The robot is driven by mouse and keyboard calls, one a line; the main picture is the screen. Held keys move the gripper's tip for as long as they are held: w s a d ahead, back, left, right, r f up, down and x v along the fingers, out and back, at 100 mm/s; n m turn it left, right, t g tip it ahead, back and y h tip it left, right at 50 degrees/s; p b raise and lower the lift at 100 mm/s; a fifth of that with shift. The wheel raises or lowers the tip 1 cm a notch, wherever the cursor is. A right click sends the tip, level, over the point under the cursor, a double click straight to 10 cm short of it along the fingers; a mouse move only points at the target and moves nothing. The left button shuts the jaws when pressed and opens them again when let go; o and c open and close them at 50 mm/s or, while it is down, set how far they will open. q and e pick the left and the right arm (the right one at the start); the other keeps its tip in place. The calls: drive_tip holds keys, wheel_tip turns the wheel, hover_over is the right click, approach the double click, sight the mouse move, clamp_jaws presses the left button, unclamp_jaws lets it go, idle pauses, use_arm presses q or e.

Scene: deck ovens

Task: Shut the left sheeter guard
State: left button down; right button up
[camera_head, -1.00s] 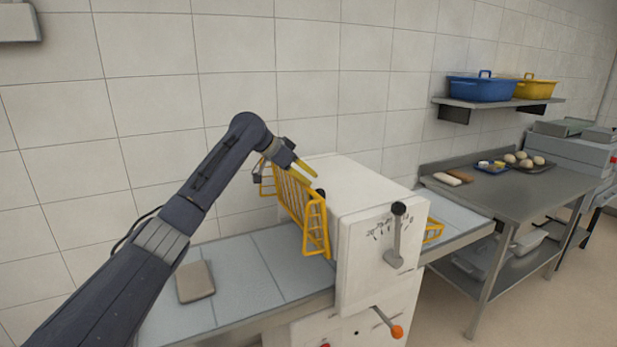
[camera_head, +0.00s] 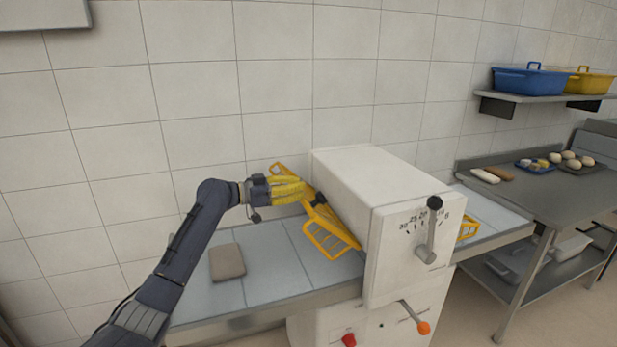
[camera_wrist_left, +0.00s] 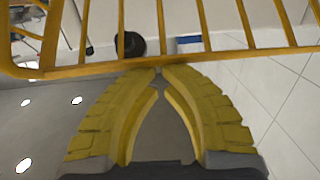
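The left sheeter guard (camera_head: 338,228) is a yellow barred frame on the left side of the white sheeter (camera_head: 372,185). It slants down over the left belt, its lower edge close to the belt surface. My left gripper (camera_head: 303,190) is at the guard's upper left part, its yellow fingers pointing right. In the left wrist view the fingertips (camera_wrist_left: 158,72) meet right at a long guard bar (camera_wrist_left: 90,70), with nothing visible gripped between them. I cannot tell whether they touch the bar. My right gripper is not in view.
A grey-brown slab (camera_head: 227,262) lies on the left belt (camera_head: 270,265). A black-knobbed lever (camera_head: 430,235) and an orange-knobbed lever (camera_head: 420,322) are on the sheeter's front. A steel table (camera_head: 540,195) with dough stands right. The wall is close behind.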

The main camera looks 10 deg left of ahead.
use_arm(q)
drive_tip(key=s+a+f, duration=0.1)
drive_tip(key=a+f, duration=0.2)
drive_tip(key=f, duration=0.5)
drive_tip(key=s+a+f+h, duration=0.1)
drive_tip(key=s+a+f, duration=0.1)
drive_tip(key=f, duration=0.6)
drive_tip(key=shift+s+a+f+t, duration=0.25)
drive_tip(key=shift+s+a+t, duration=0.05)
drive_tip(key=shift+a, duration=0.15)
